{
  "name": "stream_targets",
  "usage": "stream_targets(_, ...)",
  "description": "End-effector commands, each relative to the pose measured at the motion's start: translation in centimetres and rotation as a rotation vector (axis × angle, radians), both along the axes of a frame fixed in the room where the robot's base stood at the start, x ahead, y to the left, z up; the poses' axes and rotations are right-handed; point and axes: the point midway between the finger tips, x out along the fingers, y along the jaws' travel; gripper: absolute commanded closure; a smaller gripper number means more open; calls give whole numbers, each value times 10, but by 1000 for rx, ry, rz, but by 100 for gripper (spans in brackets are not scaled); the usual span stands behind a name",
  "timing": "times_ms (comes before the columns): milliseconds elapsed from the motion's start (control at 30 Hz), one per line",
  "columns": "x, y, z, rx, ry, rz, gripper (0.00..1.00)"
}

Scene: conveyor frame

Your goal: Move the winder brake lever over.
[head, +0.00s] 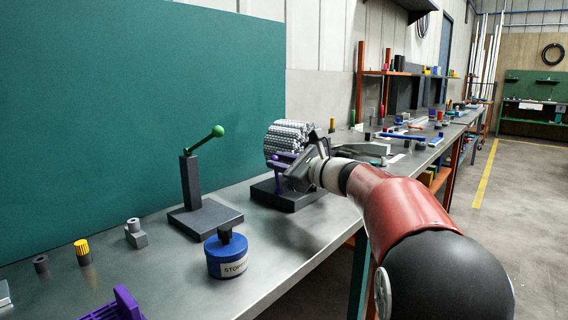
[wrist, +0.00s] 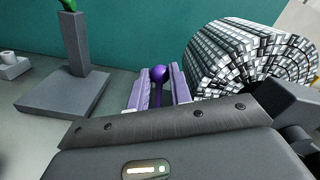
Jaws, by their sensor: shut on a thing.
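A purple lever with a ball knob (wrist: 160,73) stands on a dark base (head: 290,199) beside a roll of small silver pieces (head: 287,137). The roll also shows in the wrist view (wrist: 250,60). My gripper (head: 287,157) reaches the lever from the right. In the wrist view its two pale purple fingers (wrist: 158,92) lie on either side of the lever's rod, shut on it, with the knob just beyond the tips. In the head view my gripper hides part of the lever. A second lever with a green knob (head: 218,131) stands on a dark post to the left.
A blue round container marked "STOP" (head: 227,256) stands near the bench's front edge. A yellow-capped piece (head: 82,251), a grey block (head: 135,234) and a purple part (head: 121,304) lie at left. A green panel (head: 130,100) backs the bench.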

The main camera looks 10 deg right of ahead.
Motion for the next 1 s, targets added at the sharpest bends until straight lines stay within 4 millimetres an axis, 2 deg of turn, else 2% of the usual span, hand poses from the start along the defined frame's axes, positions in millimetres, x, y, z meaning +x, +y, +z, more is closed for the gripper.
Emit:
stream_targets(200, -8, 10, -4, -1, 1, 0, 92)
stream_targets(633, -9, 13, -6, 0, 2, 1, 92)
stream_targets(1000, -22, 30, -16, 0, 2, 1, 92)
